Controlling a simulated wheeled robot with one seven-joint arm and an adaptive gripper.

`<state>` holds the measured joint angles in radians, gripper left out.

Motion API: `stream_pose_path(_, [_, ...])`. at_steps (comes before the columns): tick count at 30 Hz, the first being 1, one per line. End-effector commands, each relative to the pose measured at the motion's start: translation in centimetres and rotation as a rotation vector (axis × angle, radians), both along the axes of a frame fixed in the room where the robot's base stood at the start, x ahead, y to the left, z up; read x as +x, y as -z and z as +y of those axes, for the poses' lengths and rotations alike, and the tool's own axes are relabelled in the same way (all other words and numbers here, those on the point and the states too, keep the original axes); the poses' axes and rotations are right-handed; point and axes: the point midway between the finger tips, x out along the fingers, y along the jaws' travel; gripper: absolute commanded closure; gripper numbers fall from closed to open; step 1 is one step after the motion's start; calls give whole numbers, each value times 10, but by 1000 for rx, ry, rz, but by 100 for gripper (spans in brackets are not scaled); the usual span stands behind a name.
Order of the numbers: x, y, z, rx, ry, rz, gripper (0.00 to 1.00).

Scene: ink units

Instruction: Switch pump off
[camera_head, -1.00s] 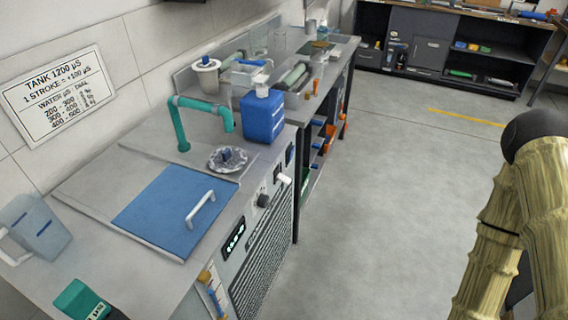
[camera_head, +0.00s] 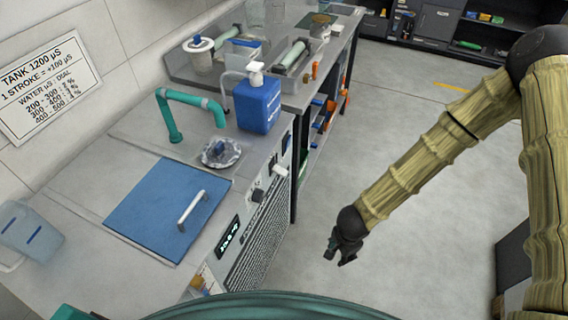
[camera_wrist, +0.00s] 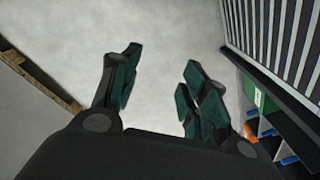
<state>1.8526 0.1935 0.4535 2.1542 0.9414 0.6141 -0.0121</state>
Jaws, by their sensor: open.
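The ink unit's front panel shows in the head view with a display (camera_head: 229,235), a dark knob (camera_head: 257,195) and a white switch or handle (camera_head: 280,171) near its top right. I cannot tell for sure which of these works the pump. A teal pipe (camera_head: 190,97) arches over the counter near a round clear-rimmed fitting (camera_head: 220,152). My gripper (camera_head: 341,257) hangs over open floor, right of the front panel and apart from it. In the wrist view my gripper (camera_wrist: 155,85) is open and empty, with bare floor between its fingers.
A blue lid with a white handle (camera_head: 166,210) covers the tank. A blue pump bottle (camera_head: 258,104) stands behind the fitting. A grille (camera_head: 262,235) fills the unit's lower front. Shelves with orange and blue items (camera_head: 322,112) lie beyond. The grey floor (camera_head: 430,215) is clear.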

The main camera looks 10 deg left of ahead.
Motion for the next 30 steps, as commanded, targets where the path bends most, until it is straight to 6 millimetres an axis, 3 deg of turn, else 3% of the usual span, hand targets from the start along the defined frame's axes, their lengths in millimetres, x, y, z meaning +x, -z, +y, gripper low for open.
stream_pose_path(1, [20,-21,17,29,79,-3,55])
stream_pose_path(5, [61,-67,59,116,280,21,55])
stream_pose_path(9, [102,-126,105,227,484,64,55])
stream_pose_path(15, [144,-203,155,369,696,140,55])
stream_pose_path(18, [155,-227,168,414,755,168,55])
stream_pose_path(23, [163,-241,178,444,792,187,55])
stream_pose_path(30, [164,-218,189,443,793,189,55])
